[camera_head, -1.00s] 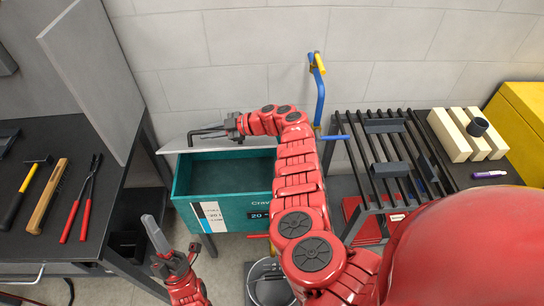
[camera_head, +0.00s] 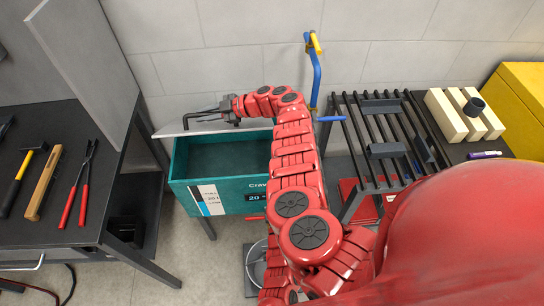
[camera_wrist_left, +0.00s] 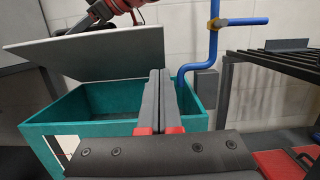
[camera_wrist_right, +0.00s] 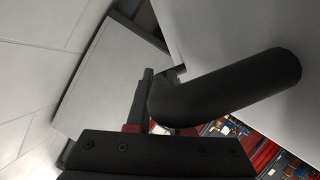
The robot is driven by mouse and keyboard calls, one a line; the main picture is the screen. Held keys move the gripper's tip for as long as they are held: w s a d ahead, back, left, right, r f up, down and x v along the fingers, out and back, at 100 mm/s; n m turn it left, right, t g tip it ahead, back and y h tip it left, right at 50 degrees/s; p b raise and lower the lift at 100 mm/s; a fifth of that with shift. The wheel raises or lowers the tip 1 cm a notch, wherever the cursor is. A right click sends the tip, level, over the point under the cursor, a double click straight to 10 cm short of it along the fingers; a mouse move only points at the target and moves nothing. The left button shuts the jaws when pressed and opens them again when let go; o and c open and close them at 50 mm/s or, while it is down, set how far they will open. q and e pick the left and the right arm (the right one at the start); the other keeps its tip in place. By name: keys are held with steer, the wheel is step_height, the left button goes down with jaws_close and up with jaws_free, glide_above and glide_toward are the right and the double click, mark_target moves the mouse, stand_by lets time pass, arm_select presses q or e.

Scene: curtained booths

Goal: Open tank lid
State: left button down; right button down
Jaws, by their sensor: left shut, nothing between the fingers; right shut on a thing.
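The teal tank (camera_head: 230,199) stands against the wall with its top open, and its dark inside shows. Its light grey lid (camera_head: 166,129) is raised at the back; it shows tilted up over the tank in the left wrist view (camera_wrist_left: 98,52). My right gripper (camera_head: 224,112) is at the lid and shut on its dark bent handle (camera_head: 196,116). The handle (camera_wrist_right: 235,85) fills much of the right wrist view, beside the fingers. My left gripper (camera_wrist_left: 158,98) is shut and empty in front of the tank; the head view does not show it.
A black workbench (camera_head: 98,195) with hand tools stands at left. A black barred rack (camera_head: 372,135) and blue pipe (camera_head: 317,85) are right of the tank. Pale blocks (camera_head: 446,116) and a yellow box (camera_head: 522,95) lie farther right. A bucket (camera_head: 256,262) stands on the floor.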

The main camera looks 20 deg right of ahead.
steer(key=shift+d+f, duration=0.1)
steer(key=shift+d, duration=0.05)
arm_select(q)
steer(key=r+x, duration=0.2)
steer(key=x, duration=1)
steer(key=shift+r, duration=0.4)
steer(key=shift+a+r, duration=0.1)
steer(key=shift+a, duration=0.05)
arm_select(e)
steer(key=c, duration=0.8)
jaws_free()
steer(key=shift+w, duration=0.1)
